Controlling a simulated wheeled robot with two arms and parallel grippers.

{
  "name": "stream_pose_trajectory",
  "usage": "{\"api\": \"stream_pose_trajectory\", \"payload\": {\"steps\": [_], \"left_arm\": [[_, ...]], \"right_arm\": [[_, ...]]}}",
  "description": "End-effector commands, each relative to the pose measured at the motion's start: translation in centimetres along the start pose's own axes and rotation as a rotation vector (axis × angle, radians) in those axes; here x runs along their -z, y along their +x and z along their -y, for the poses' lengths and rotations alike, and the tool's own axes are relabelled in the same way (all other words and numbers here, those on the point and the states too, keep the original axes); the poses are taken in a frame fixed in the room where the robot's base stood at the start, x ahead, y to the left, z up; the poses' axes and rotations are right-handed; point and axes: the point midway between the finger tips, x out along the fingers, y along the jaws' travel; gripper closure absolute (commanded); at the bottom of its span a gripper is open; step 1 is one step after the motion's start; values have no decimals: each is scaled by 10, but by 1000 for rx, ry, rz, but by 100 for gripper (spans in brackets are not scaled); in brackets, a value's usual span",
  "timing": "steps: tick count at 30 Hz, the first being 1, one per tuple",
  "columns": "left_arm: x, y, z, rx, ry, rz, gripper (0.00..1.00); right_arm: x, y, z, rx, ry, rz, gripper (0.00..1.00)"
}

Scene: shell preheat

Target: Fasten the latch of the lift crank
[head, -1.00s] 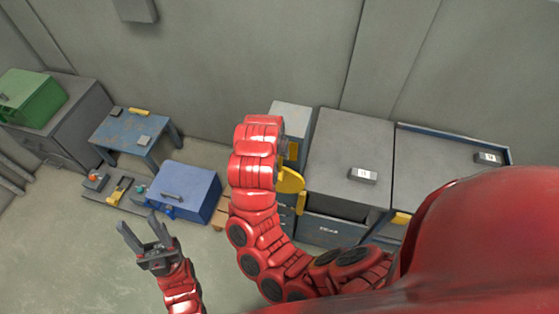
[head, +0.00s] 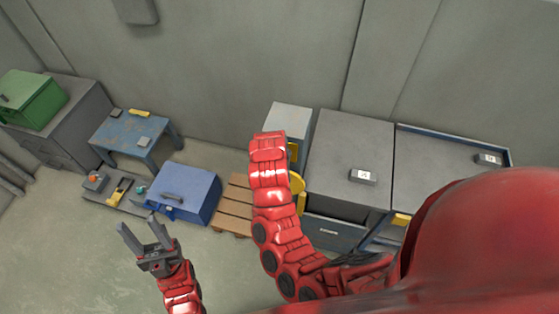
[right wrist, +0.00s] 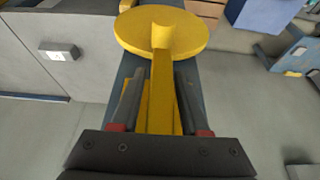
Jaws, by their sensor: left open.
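A yellow disc with a raised hub (right wrist: 161,34) and a yellow bar (right wrist: 161,85) running from it, apparently the lift crank, fill the middle of the right wrist view. They stand before a dark blue post. I cannot tell the latch apart from these parts. My right gripper (right wrist: 161,100) has its fingers apart, one on each side of the bar, with gaps showing. In the head view a yellow edge (head: 300,203) shows beside my right arm, which hides the right gripper. My left gripper (head: 145,238) is open and empty over the floor at lower left.
A wooden pallet (head: 234,207) lies left of my right arm, beside a blue box (head: 186,190). Grey cabinets (head: 345,145) stand to the right along the wall. A blue table (head: 131,128) and a green box (head: 32,98) stand at left. Floor at lower left is clear.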

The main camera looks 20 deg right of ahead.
Motion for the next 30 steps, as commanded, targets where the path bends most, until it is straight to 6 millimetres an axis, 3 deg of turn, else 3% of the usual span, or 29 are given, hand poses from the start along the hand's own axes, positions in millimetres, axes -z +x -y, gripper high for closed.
{"api": "stream_pose_trajectory", "payload": {"steps": [1, 7, 20, 30], "left_arm": [[0, 0, 0, 0, 0, 0, 50], [0, 0, 0, 0, 0, 0, 50], [0, -3, 0, 0, 0, 0, 50], [-4, -23, -1, 0, 0, 0, 50]], "right_arm": [[0, 0, 0, 0, 0, 0, 66], [0, 0, 0, 0, 0, 0, 100], [0, 1, 0, -32, -17, 0, 100], [-1, 3, -1, -224, -104, -5, 100]]}}
